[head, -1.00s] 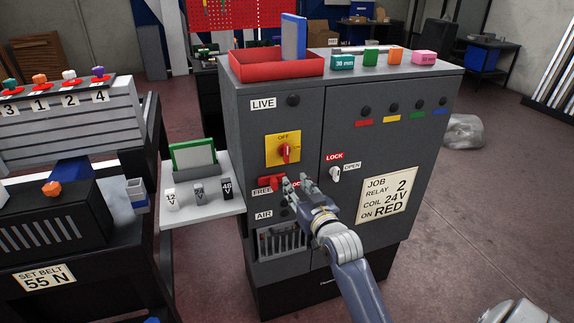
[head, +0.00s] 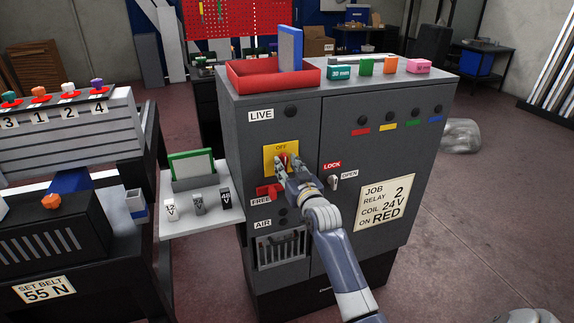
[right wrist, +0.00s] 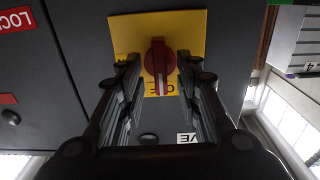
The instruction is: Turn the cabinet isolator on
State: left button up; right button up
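The cabinet isolator is a red rotary knob (right wrist: 158,66) on a yellow plate (head: 270,157) on the left door of the grey cabinet. In the right wrist view, which is upside down, the knob's bar stands in line with the OFF label. My right gripper (head: 286,163) is at the knob and hides part of it in the head view. In the right wrist view its fingers (right wrist: 158,72) are open, one on each side of the knob, with narrow gaps showing. My left gripper is not in view.
Below the isolator is a red lever (head: 268,191) by the FREE label. A small LOCK/OPEN switch (head: 333,182) is to the right. A side shelf (head: 200,222) with a green-framed card and several small blocks juts out left. A red tray (head: 240,76) sits on top.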

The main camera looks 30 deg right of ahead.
jog(key=shift+w, duration=0.25)
grip_shut()
jog(key=shift+m, duration=0.3)
jog(key=m+p, duration=0.1)
jog(key=m, duration=0.1)
jog(key=shift+d+r+m+p, duration=0.1)
jog(key=shift+m+p, duration=0.2)
jog(key=shift+p, duration=0.05)
jog(key=m+p, duration=0.1)
jog(key=m, duration=0.4)
jog(key=m+p, duration=0.1)
jog(key=m, duration=0.3)
jog(key=m+p, duration=0.1)
jog(key=m, duration=0.4)
jog(key=shift+s+d+f+m, duration=0.1)
jog(key=shift+d+f+m, duration=0.1)
jog(key=shift+f+m, duration=0.15)
jog(key=shift+f, duration=0.1)
